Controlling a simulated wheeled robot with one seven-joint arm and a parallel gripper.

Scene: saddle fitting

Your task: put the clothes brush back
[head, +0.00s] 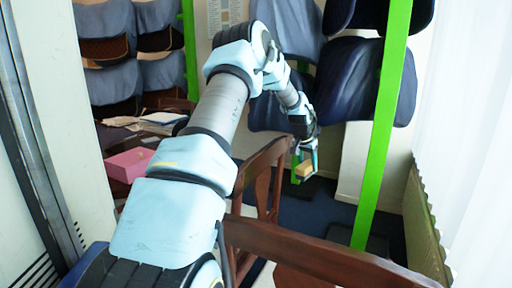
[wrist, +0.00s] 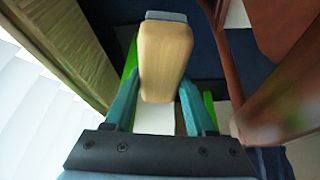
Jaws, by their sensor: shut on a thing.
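The clothes brush (head: 304,169) is a small tan block held out at the end of my arm, right of the middle in the head view. In the wrist view the brush (wrist: 165,60) is a pale wooden block with a grey end at the top of the picture. My gripper (head: 307,162) is shut on it, with a teal finger on each side. The brush is in the air above the dark blue floor. I cannot make out a place where the brush belongs.
Brown wooden chair-like frames (head: 310,255) stand close below and left of my gripper. A green post (head: 383,130) rises to its right, with dark saddles (head: 365,80) behind. A pink box (head: 128,164) and papers (head: 160,118) lie at left. White curtains (head: 462,120) hang at right.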

